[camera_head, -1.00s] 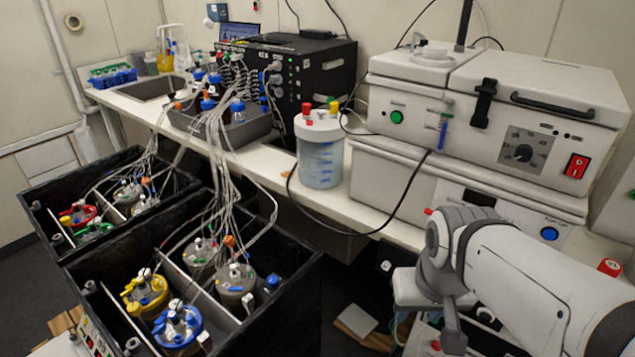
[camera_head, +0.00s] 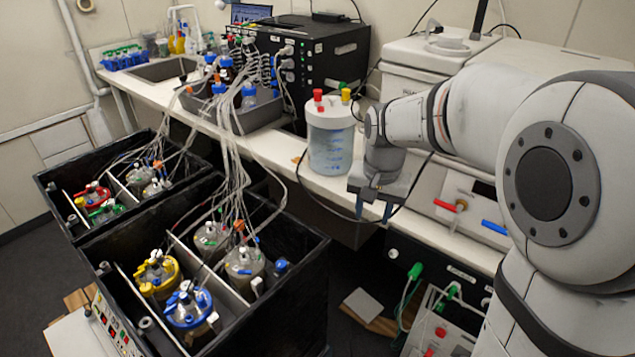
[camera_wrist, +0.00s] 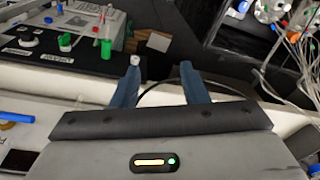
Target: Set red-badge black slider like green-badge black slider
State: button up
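I cannot clearly make out a black slider with a red or green badge in either view. My gripper (camera_head: 374,211) hangs over the front edge of the white bench, right of the white-lidded jar, with its fingers pointing down. In the wrist view my gripper (camera_wrist: 160,80) has its two blue fingers wide apart and nothing between them. A black panel (camera_wrist: 50,62) with green and dark knobs and a white label lies ahead at the left of the wrist view. A small control panel (camera_head: 112,325) with red and green spots is on the near black box.
The white-lidded jar (camera_head: 330,145) stands on the bench (camera_head: 272,150) close to my gripper. Open black boxes (camera_head: 300,262) hold bioreactors with trailing tubes. A black cable runs near the gripper. Red (camera_head: 445,205) and blue (camera_head: 495,227) handles project from the right-hand device.

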jog(key=w+a+f+m, duration=0.1)
jog(key=w+a+f, duration=0.3)
jog(key=w, duration=0.1)
jog(key=w+a+f+m+g+p, duration=0.1)
jog(key=w+a+f, duration=0.3)
jog(key=w, duration=0.2)
jog(key=w+a+f+m, duration=0.2)
jog(key=w+a+f, duration=0.3)
jog(key=shift+w+p, duration=0.25)
jog(key=shift+p, duration=0.1)
notch_tip(320, 180, down, 7)
jog(key=shift+r+p, duration=0.1)
jog(key=shift+p, duration=0.3)
jog(key=shift+f, duration=0.35)
jog(key=shift+c, duration=0.4)
grip_shut()
